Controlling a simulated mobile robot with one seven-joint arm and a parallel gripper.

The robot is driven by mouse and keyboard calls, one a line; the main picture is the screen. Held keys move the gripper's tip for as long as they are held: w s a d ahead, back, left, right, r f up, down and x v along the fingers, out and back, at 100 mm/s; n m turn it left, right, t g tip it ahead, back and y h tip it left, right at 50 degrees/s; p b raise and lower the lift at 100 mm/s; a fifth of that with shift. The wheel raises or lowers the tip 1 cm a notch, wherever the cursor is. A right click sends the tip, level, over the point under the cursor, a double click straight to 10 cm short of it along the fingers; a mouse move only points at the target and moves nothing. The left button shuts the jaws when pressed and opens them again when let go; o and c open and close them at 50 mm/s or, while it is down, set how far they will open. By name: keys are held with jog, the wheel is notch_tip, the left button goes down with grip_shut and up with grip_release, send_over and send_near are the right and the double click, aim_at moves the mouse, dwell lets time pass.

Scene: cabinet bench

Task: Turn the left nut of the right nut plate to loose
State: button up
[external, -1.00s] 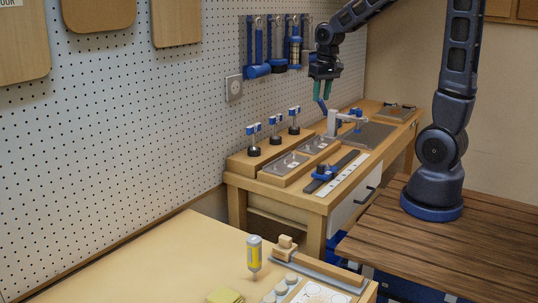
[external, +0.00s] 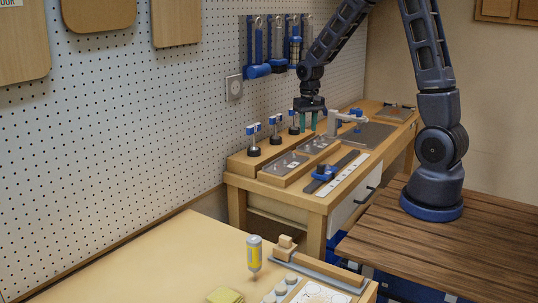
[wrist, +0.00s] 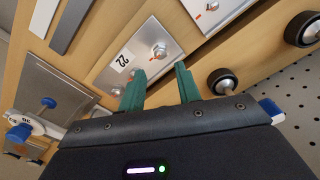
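The right nut plate (external: 320,144) is a small steel plate on the wooden bench; in the wrist view, it (wrist: 118,76) bears a "22" label. Its left nut (wrist: 160,51) is a silver hex nut on a washer with a red mark beside it.
Black-based posts with blue tops (external: 254,140) line the wall side. A white pipe fixture (external: 340,118) and grey sheet (external: 370,136) are to the right. A dark rail with a blue block (external: 323,172) lies in front. Blue-handled tools (external: 257,60) hang on the pegboard.

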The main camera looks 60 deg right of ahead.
aim_at(307, 146)
notch_tip(307, 146, down, 6)
jog(key=shift+f, duration=0.25)
grip_shut()
